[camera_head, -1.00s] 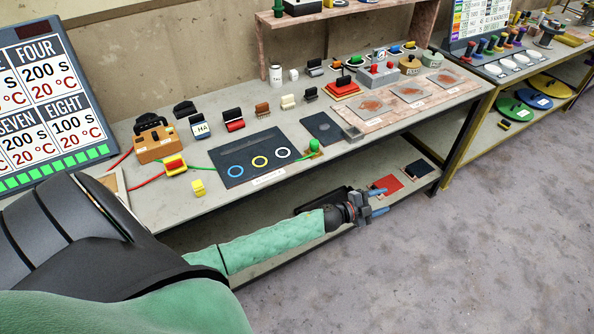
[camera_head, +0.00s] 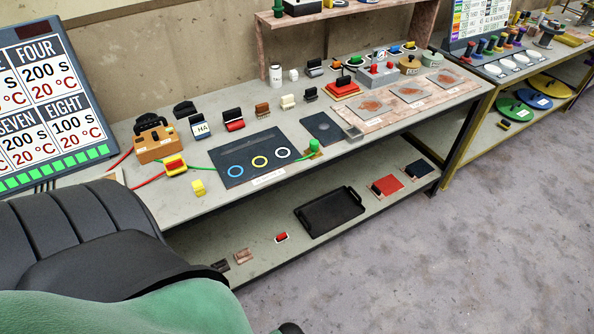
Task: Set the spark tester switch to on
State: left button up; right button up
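What looks like the spark tester is an orange box (camera_head: 156,151) at the left end of the bench top. It has a black handle-like part at its back and small dark parts on its face. Its switch is too small for me to read its position. A yellow and red piece (camera_head: 175,166) lies just in front of the box. Neither of my grippers is in view; a small dark part at the bottom edge cannot be identified.
A dark mat with three rings (camera_head: 237,173) lies right of the tester, with several coloured blocks behind it. A sign board (camera_head: 50,100) stands at the left. The lower shelf holds a black tray (camera_head: 330,210) and small pieces. Grey floor on the right is clear.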

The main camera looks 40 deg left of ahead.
aim_at(155, 135)
jog(key=u, duration=2.3)
jog(key=l, duration=0.05)
